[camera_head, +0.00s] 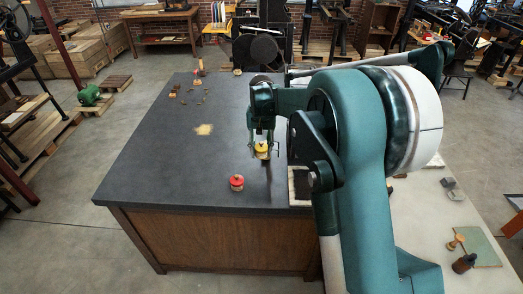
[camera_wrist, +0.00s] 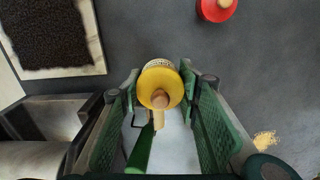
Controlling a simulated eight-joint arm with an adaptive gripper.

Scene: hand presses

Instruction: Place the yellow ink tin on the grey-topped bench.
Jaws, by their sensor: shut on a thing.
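The yellow ink tin (camera_head: 262,147) has a round yellow top with a small wooden knob. It also shows between the fingertips in the wrist view (camera_wrist: 153,84). My gripper (camera_head: 262,142) is shut on it, one green-padded finger on each side, seen also in the wrist view (camera_wrist: 160,82). The tin is over the front right part of the grey-topped bench (camera_head: 160,160). I cannot tell whether its underside touches the bench top.
A red tin (camera_head: 237,182) stands on the bench in front and to the left of my gripper; it also shows at the wrist view's top (camera_wrist: 216,8). A dark pad on a pale board (camera_wrist: 50,35) lies nearby. Small pieces lie at the far left. The front left bench top is clear.

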